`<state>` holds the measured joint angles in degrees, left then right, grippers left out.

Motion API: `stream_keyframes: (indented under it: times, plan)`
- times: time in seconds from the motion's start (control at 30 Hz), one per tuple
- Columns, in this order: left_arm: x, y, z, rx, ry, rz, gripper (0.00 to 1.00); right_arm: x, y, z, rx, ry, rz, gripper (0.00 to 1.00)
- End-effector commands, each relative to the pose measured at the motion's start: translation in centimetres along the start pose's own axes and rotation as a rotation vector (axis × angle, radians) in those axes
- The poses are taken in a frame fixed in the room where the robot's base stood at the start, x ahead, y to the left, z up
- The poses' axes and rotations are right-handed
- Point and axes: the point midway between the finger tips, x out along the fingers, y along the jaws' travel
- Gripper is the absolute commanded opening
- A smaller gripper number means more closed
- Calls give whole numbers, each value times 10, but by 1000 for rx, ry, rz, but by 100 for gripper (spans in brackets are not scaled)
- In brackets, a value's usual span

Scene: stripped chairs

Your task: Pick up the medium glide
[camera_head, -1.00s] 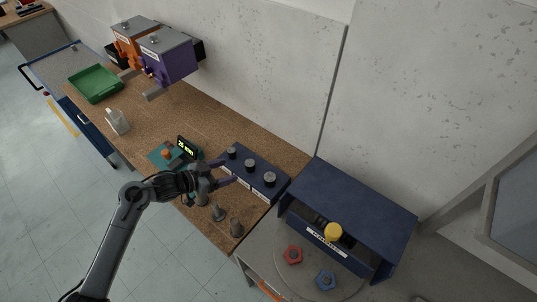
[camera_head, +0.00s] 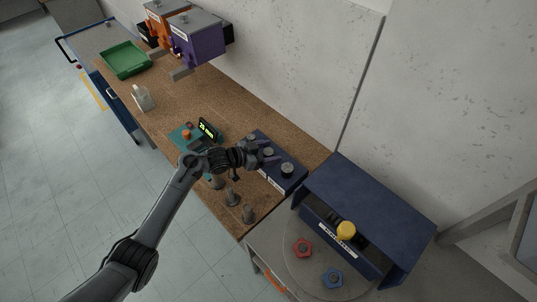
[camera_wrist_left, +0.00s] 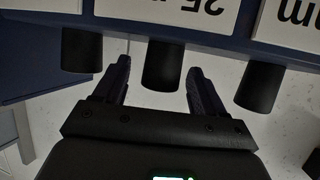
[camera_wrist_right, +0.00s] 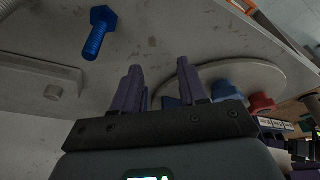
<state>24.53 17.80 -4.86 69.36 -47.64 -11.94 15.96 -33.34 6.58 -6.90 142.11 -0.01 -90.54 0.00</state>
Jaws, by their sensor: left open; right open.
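A dark blue rack (camera_head: 296,183) holds a row of three short black cylinders, which look like the glides, with white size labels beside them. The middle one, the medium glide (camera_wrist_left: 162,66), is by a label reading 25 and shows in the left wrist view between the fingers of my left gripper (camera_wrist_left: 159,74). My left gripper (camera_head: 267,154) is open at the rack in the head view, with a gap on each side of the glide in the wrist view. My right gripper (camera_wrist_right: 160,68) is open and empty over a grey surface; it is not seen in the head view.
Several grey stemmed pieces (camera_head: 232,198) stand on the brown worktop before the rack. A teal device with a lit display (camera_head: 208,129) is to the left. A blue press-like housing (camera_head: 370,200) stands right. A blue bolt (camera_wrist_right: 98,32) lies near my right gripper.

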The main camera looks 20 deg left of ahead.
Motion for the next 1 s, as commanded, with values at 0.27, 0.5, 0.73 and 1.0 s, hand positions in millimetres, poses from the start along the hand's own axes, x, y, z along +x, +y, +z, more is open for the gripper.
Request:
stream_keyframes:
  times: [0.27, 0.5, 0.73, 1.0]
  plan:
    - [16, 0, 0, 1, -1, 0, 71, 2, 3, 0, -9, 1, 9, 43]
    - [16, 0, 0, 1, -1, 0, 60, 2, 3, 0, -9, 1, 8, 43]
    - [16, 0, 0, 1, -1, 0, 25, 2, 2, 0, -5, 1, 6, 43]
    - [16, 0, 0, 1, 0, 0, 16, 2, 0, 0, 0, 2, 1, 43]
